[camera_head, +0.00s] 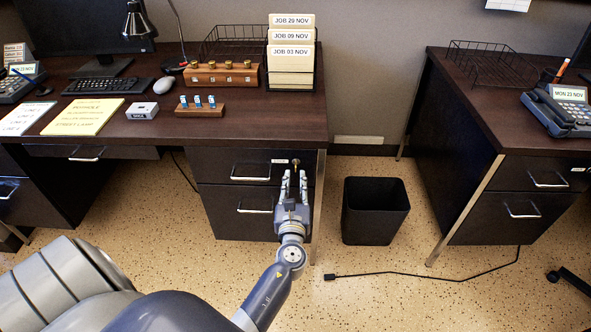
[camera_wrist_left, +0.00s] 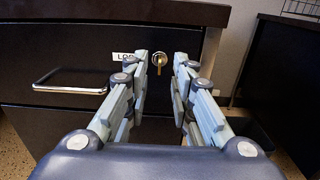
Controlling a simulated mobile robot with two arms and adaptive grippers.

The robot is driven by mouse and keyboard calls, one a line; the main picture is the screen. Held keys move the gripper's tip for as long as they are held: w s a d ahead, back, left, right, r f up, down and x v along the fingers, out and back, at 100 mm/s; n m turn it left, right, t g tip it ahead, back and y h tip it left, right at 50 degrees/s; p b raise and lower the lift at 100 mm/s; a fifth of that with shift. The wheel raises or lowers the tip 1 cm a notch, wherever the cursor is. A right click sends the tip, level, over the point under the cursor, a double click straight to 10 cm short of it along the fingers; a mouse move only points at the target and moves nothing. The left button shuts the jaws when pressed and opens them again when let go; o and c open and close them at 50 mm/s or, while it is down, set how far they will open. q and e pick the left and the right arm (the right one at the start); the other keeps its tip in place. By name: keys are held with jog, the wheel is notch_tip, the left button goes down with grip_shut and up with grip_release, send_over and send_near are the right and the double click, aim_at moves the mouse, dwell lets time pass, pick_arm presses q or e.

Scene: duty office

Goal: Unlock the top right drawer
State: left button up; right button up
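The top right drawer (camera_head: 216,170) of the left desk is shut, with a silver handle (camera_head: 251,178). It also shows in the left wrist view (camera_wrist_left: 45,55). A brass key or lock piece (camera_wrist_left: 159,60) sits at its right end, beside a white label (camera_wrist_left: 123,57) that is partly hidden by a finger. The brass piece also shows in the head view (camera_head: 295,162). My left gripper (camera_head: 294,175) is open and empty, pointing at the drawer front. In the left wrist view its fingers (camera_wrist_left: 164,62) stand apart on either side of the brass piece. My right gripper is not in view.
A lower drawer (camera_head: 230,222) is below. A black waste bin (camera_head: 374,212) stands right of the desk, and a cable (camera_head: 430,277) lies on the floor. The desk top holds a wooden block with brass pieces (camera_head: 221,76) and a rack with blue-topped pieces (camera_head: 200,108).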

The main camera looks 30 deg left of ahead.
pick_arm(q)
jog(key=x, duration=0.6)
jog(key=shift+s, duration=0.1)
jog(key=shift+d, duration=0.1)
grip_shut()
